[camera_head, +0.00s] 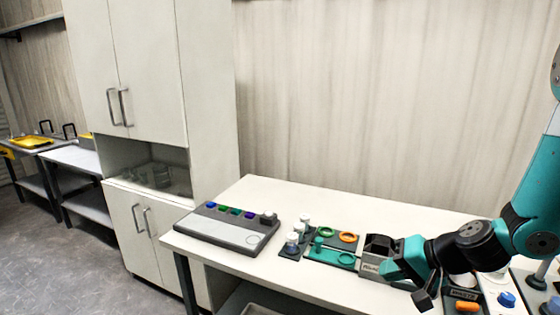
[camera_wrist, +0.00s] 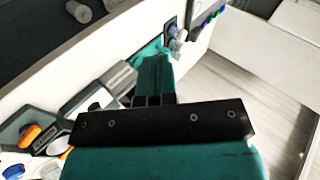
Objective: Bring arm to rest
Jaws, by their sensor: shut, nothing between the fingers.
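My arm reaches in from the right edge of the head view, teal and black, bent low over the white worktable (camera_head: 262,190). In the wrist view my gripper (camera_wrist: 154,75) shows as teal fingers beyond a black bar. The fingers are together and nothing shows between them. Part of the table and the things behind the wrist are hidden by my arm.
A grey panel (camera_head: 215,232) with coloured knobs lies on the table's left. An orange item (camera_head: 466,306) and a blue knob (camera_head: 506,299) lie right. A tall cabinet (camera_head: 205,90) stands behind left.

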